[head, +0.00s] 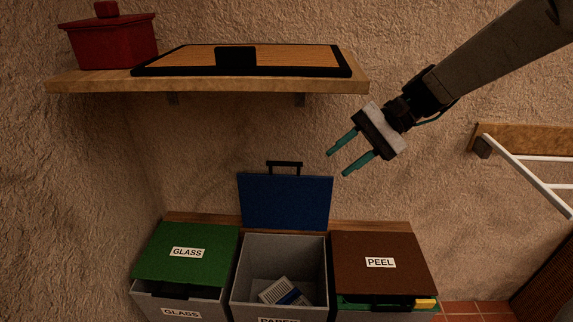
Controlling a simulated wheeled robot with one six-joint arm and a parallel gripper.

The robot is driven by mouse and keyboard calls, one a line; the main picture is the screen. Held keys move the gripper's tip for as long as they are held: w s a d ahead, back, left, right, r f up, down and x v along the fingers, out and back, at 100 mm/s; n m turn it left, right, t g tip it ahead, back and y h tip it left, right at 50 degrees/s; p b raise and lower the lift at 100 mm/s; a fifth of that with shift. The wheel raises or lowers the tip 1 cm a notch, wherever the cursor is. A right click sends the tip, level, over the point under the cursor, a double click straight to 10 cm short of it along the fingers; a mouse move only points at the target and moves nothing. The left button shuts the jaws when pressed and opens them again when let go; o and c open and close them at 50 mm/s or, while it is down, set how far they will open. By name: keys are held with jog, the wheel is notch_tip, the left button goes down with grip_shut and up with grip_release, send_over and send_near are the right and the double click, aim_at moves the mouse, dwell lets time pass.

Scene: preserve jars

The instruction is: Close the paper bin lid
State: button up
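The paper bin (245,289) is the grey middle bin, its label partly cut off at the bottom edge. Its blue lid (285,203) stands upright at the back of the bin, open, with a dark handle (284,164) along its top edge. A white and blue item (283,291) lies inside the bin. My gripper (336,162) is open and empty, with two teal fingers apart. In the picture it is up and to the right of the lid, touching nothing visible.
The green-lidded glass bin (185,253) stands left and the brown-lidded peel bin (380,264) right. A wooden shelf (205,86) above holds a red pot (112,42) and a black-framed board (245,60). A white rack (530,177) is at the right.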

jog(key=w+a+f+m+y, duration=0.35)
jog(key=w+f, duration=0.35)
jog(key=w, duration=0.4)
jog(key=m+t+y, duration=0.3)
jog(key=t+y, duration=0.1)
send_near(287, 164)
jog(key=a, duration=0.2)
jog(key=shift+w+a+f, duration=0.25)
jog(key=shift+a+f, duration=0.05)
jog(key=shift+a, duration=0.05)
jog(key=shift+m, duration=0.25)
jog(key=a, duration=0.7)
jog(key=shift+w+a, duration=0.2)
jog(key=shift+a, duration=0.1)
jog(key=shift+c, duration=0.4)
grip_shut()
jog(key=shift+d, duration=0.1)
